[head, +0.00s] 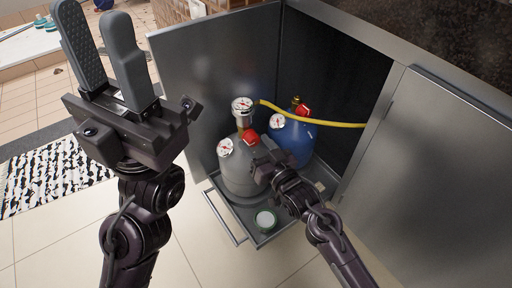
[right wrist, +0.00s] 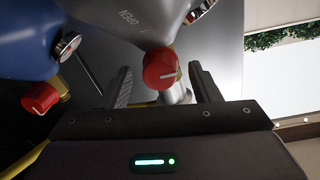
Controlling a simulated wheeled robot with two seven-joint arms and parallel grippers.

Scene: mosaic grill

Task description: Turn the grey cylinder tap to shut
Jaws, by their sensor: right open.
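The grey cylinder (head: 238,178) stands in the pulled-out tray of the open cabinet. Its red tap (head: 250,136) is on top, below a round gauge. In the right wrist view the red tap (right wrist: 161,69) has a pale line on its face and shows between the two fingers of my right gripper (right wrist: 160,78), which is open. "OPEN" is printed on the cylinder near the tap. In the head view my right gripper (head: 259,158) is beside the grey cylinder, its fingertips mostly hidden. My left gripper (head: 92,10) is raised at the upper left, open and empty.
A blue cylinder (head: 296,142) with its own red tap (right wrist: 40,98) stands close behind the grey one. A yellow hose (head: 320,121) runs across to the right.

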